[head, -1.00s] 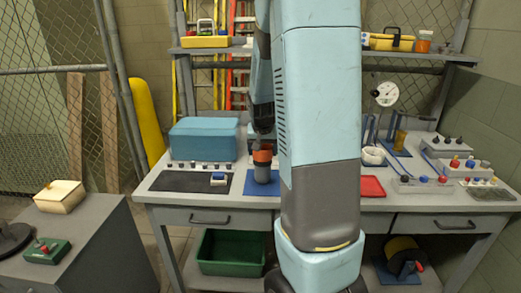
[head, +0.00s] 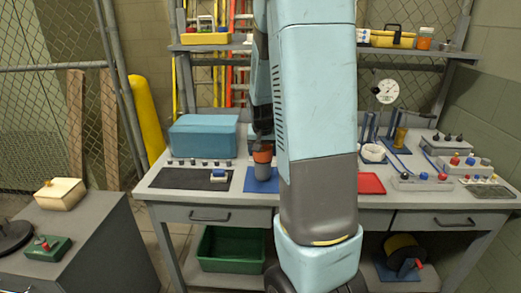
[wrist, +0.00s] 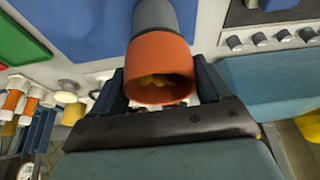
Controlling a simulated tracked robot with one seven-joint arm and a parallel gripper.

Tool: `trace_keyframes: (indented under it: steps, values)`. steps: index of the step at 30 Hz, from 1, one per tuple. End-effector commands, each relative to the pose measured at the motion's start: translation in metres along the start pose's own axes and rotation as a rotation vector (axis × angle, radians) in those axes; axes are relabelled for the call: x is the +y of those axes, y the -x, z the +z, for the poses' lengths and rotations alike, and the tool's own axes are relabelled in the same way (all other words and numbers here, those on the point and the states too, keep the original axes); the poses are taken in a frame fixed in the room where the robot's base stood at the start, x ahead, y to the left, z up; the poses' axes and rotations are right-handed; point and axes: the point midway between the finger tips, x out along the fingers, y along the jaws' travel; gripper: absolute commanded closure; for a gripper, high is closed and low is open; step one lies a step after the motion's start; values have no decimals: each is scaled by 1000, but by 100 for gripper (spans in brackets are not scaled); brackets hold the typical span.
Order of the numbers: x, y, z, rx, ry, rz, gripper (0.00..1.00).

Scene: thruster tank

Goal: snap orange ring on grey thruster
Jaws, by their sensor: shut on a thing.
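The grey thruster (head: 263,172) stands upright on a blue mat (head: 250,187) on the workbench. The orange ring (head: 262,155) is at its top end, in line with it and meeting it. In the wrist view the orange ring (wrist: 160,68) sits between my two dark fingers, with the grey thruster (wrist: 165,14) directly beyond it. Something yellow shows inside the ring. My gripper (wrist: 160,88) is shut on the ring from above. I cannot tell whether the ring is fully seated, as the joint is partly hidden.
A blue box (head: 203,137) stands at the back left of the bench, with a dark mat (head: 190,180) in front. A red tray (head: 371,184) and a white ring-shaped part (head: 373,152) lie to the right. My arm hides the bench middle.

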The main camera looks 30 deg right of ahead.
Motion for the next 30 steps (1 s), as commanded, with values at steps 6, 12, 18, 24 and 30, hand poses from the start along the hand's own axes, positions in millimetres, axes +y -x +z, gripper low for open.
trace_keyframes:
  steps: [6,12,18,24,30]
  values:
    - [0,-1,0,0,0,0,51]
    - [0,-1,0,0,0,0,51]
    - [0,-1,0,0,0,0,6]
    - [0,-1,0,0,0,0,0]
    - [0,3,0,1,0,-1,0]
